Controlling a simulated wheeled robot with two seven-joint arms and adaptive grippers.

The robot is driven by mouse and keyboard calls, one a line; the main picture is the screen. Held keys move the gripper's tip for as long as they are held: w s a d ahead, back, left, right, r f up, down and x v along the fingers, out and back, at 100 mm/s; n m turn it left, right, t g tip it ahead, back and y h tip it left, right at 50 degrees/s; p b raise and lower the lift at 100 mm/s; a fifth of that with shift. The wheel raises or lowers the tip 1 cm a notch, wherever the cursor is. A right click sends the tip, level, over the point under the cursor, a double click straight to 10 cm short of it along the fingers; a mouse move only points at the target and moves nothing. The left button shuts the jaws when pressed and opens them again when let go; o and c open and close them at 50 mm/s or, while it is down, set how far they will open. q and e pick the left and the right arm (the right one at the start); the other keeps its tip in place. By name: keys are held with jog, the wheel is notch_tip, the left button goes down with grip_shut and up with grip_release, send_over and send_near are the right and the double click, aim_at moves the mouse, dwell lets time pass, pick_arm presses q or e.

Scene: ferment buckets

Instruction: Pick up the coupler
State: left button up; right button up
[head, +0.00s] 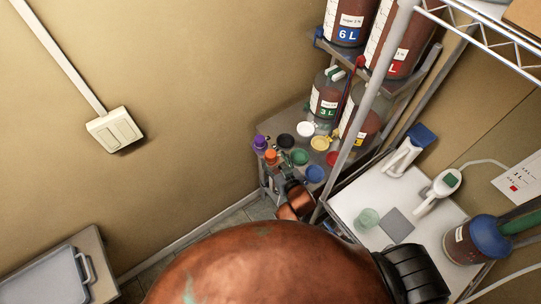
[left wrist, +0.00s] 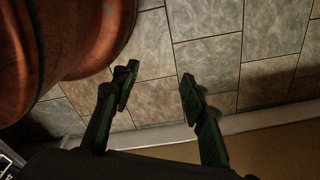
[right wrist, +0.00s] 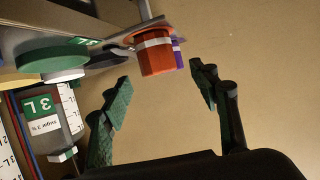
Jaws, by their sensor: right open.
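An orange cap-like piece (head: 270,156) and a purple one (head: 260,142) stand at the near left corner of the grey shelf; I cannot tell for certain which is the coupler. In the right wrist view the orange piece (right wrist: 155,55) has a pale band and partly hides the purple one (right wrist: 177,50). My right gripper (head: 284,174) is close to the orange piece. Its fingers (right wrist: 160,90) are spread, with nothing between them, and the orange piece lies beyond the tips. My left gripper (left wrist: 159,82) is open and empty above the tiled floor.
Several coloured lids, including a green one (head: 299,157) and a blue one (head: 315,174), lie on the shelf. A 3 L bottle (head: 325,97) stands behind them. A shelf post (head: 367,95) rises to their right. A white bench (head: 357,191) stands at right.

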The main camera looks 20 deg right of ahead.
aim_at(272, 156)
jog(key=x, duration=0.2)
jog(key=shift+w+f, duration=0.15)
jog(key=shift+w, duration=0.25)
jog(key=shift+x, duration=0.9)
jog(key=shift+f, duration=0.1)
jog(key=c, duration=0.8)
pick_arm(q)
jog(key=shift+w+r, duration=0.35)
jog(key=shift+w, duration=0.1)
pick_arm(e)
jog(key=c, duration=0.7)
pick_arm(q)
jog(key=shift+w, duration=0.1)
